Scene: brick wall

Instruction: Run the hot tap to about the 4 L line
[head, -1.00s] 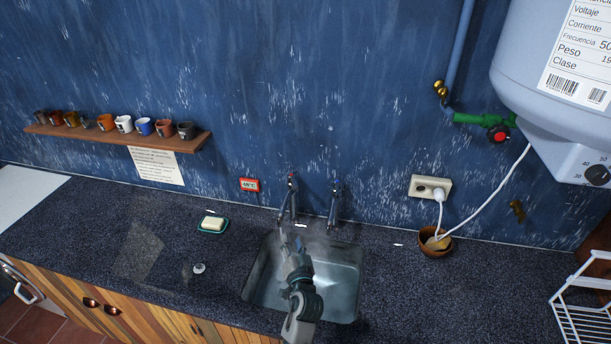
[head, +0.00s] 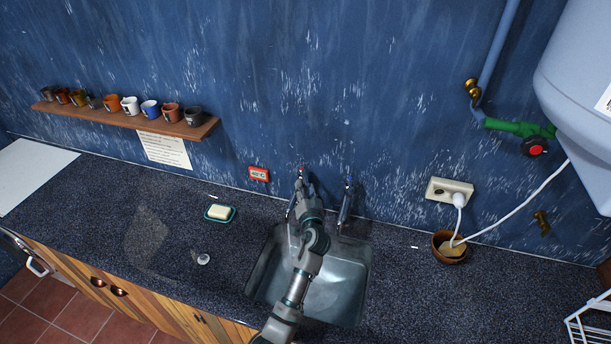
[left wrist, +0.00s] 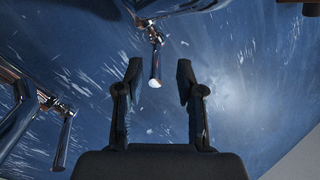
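The hot tap with a red mark (head: 301,170) stands at the back of the sink, against the blue wall. My left gripper (head: 304,187) is right at it in the head view and hides much of its body. In the left wrist view, my left gripper (left wrist: 159,75) is open. A slim chrome tap lever (left wrist: 154,62) shows between and beyond its two fingers, with no clear contact. The cold tap with a blue mark (head: 347,188) stands to the right. The sink (head: 350,268) is partly hidden by my left arm. No litre line is readable. My right gripper is out of view.
A red-framed temperature display (head: 258,174) hangs left of the taps. A soap dish (head: 220,214) and a plug (head: 203,259) lie left of the sink. A socket (head: 450,190), a bowl (head: 449,258) and a white cable are on the right. The left counter is mostly clear.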

